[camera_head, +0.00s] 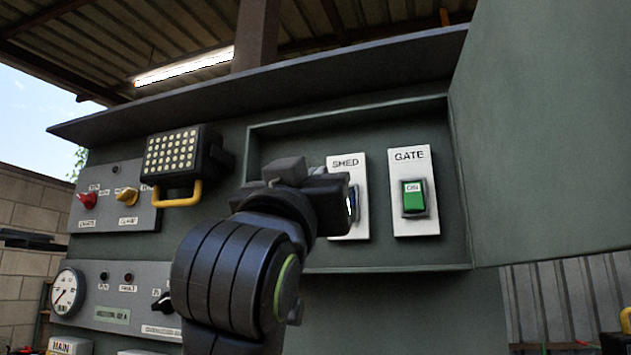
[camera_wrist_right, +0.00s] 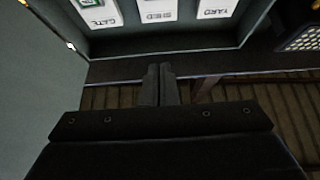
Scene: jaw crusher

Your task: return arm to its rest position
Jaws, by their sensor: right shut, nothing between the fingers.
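My right arm (camera_head: 235,270) rises from the bottom of the head view in front of the grey control cabinet. Its gripper (camera_head: 325,190) is in front of the recessed switch box and covers part of the SHED switch plate (camera_head: 360,220). The fingertips are not clear there. In the right wrist view the two dark fingers (camera_wrist_right: 159,70) lie together, shut and empty. They point toward the lower edge of the box in that picture, apart from the switches. No left gripper can be made out.
The GATE switch (camera_head: 414,197) shows green ON. An open grey door (camera_head: 545,140) stands at the right. A lamp with a yellow handle (camera_head: 183,160) juts out at the left. Knobs and a gauge (camera_head: 67,291) sit on the panels. The wrist view also shows a YARD plate (camera_wrist_right: 217,8).

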